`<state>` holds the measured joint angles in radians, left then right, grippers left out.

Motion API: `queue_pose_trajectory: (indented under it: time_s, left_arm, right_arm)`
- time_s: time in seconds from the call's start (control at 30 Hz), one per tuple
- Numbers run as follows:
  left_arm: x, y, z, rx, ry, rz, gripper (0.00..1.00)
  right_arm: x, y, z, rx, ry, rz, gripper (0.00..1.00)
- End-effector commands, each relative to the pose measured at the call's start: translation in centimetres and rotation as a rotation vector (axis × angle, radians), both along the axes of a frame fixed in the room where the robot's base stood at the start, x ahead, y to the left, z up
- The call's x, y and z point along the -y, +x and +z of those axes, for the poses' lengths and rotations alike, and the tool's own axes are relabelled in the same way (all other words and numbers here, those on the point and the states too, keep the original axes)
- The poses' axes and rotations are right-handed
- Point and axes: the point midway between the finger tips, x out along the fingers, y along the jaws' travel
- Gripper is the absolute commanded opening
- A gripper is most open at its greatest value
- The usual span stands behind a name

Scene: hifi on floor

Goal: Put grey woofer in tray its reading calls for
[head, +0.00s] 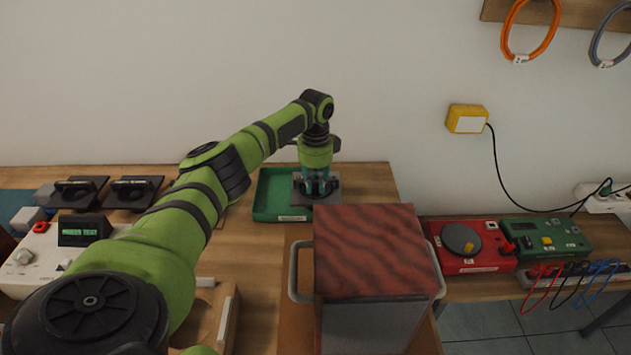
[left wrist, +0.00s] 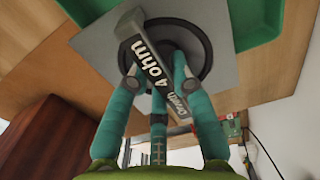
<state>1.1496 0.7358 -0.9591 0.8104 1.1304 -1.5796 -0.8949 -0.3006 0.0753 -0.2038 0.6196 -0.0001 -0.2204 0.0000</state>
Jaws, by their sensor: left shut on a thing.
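My left gripper (head: 318,187) is shut on the handle bar of the grey woofer (head: 299,190), a grey square plate with a round black ring. In the left wrist view the woofer (left wrist: 95,45) sits between my teal fingers, and its bar reads "4 ohm". In the head view it overlaps the right part of a green tray (head: 270,213); whether it touches the tray cannot be told. The tray has a small label on its front, too small to read. A white meter (head: 35,250) with a lit green display stands at the left. My right gripper is not in view.
Two dark plates with handles (head: 78,190) (head: 133,190) lie at the back left. A large box with a reddish wooden top (head: 375,245) stands in front, right of the tray. Red (head: 470,245) and green (head: 545,242) devices and cables are on the right.

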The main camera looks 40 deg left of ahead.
Motion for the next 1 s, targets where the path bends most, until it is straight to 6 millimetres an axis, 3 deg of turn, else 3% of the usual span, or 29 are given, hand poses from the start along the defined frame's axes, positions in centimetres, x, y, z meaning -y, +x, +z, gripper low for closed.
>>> queue_pose_trajectory:
  time_s: [0.37, 0.4, 0.47, 0.8, 1.0]
  left_arm:
    - [0.0, 0.1, -0.1, 0.006, -0.002, 0.000, 0.00]
    - [0.0, 0.0, -0.4, 0.001, -0.001, 0.001, 0.27]
    - [0.0, 0.0, -0.4, 0.001, -0.001, 0.001, 0.47]
    - [0.0, 0.0, -0.2, 0.001, 0.000, 0.000, 0.47]
    - [0.0, 0.2, 2.0, 0.007, -0.002, -0.001, 0.47]
  right_arm:
    - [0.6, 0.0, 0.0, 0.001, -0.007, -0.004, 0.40]
    - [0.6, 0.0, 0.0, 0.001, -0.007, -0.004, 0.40]
    - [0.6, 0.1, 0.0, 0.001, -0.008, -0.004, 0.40]
    - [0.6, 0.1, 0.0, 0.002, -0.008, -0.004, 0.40]
    - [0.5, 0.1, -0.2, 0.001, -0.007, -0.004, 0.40]
